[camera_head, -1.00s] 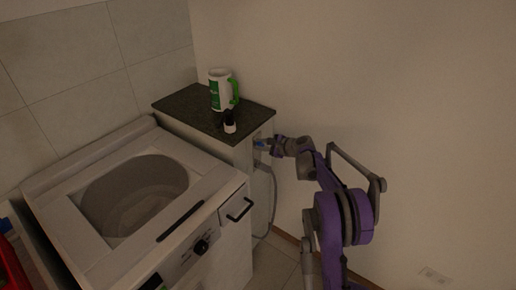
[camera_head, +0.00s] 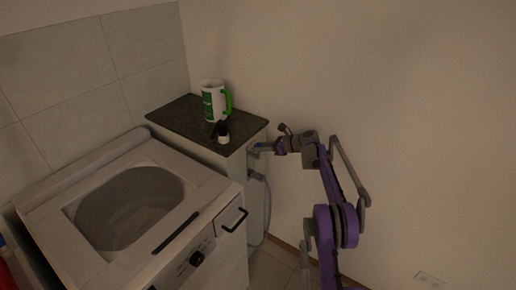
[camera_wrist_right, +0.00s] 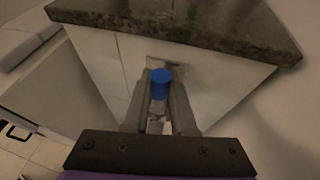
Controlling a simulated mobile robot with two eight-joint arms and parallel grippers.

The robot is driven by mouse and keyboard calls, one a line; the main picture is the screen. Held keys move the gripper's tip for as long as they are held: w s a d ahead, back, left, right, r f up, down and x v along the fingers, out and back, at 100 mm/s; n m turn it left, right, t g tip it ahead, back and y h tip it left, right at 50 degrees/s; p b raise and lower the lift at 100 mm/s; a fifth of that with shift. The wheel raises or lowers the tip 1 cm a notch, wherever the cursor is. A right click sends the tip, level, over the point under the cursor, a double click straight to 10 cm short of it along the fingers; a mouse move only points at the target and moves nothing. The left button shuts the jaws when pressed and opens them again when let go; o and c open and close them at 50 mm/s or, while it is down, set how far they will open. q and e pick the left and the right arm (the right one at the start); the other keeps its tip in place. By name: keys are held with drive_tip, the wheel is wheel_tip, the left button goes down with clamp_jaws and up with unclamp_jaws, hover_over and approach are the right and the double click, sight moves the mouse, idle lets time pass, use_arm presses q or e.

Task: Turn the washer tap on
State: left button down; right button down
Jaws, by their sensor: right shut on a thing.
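The washer tap has a blue handle (camera_wrist_right: 160,83) and sits on the side of the cabinet below the dark countertop. In the head view the blue handle (camera_head: 262,147) shows just left of my right gripper (camera_head: 268,147). In the right wrist view my right gripper (camera_wrist_right: 160,98) has its two fingers on either side of the blue handle and is shut on it. The tap's body below the handle is mostly hidden between the fingers. My left gripper is not in view.
The dark countertop (camera_head: 184,115) overhangs just above the tap. A white and green mug (camera_head: 212,103) and a small dark bottle with a white part (camera_head: 223,138) stand on it. The washer (camera_head: 207,190) is at the left. A grey hose (camera_head: 267,205) hangs below the tap.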

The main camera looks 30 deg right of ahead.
drive_tip(key=shift+d+r, duration=0.1)
drive_tip(key=shift+d, duration=0.05)
idle(0.3)
drive_tip(key=c, duration=0.8)
unclamp_jaws()
drive_tip(key=shift+o, duration=0.2)
drive_tip(key=v, duration=1)
drive_tip(key=shift+s+d+b, duration=0.25)
drive_tip(key=shift+d+b, duration=0.05)
drive_tip(key=shift+b, duration=0.1)
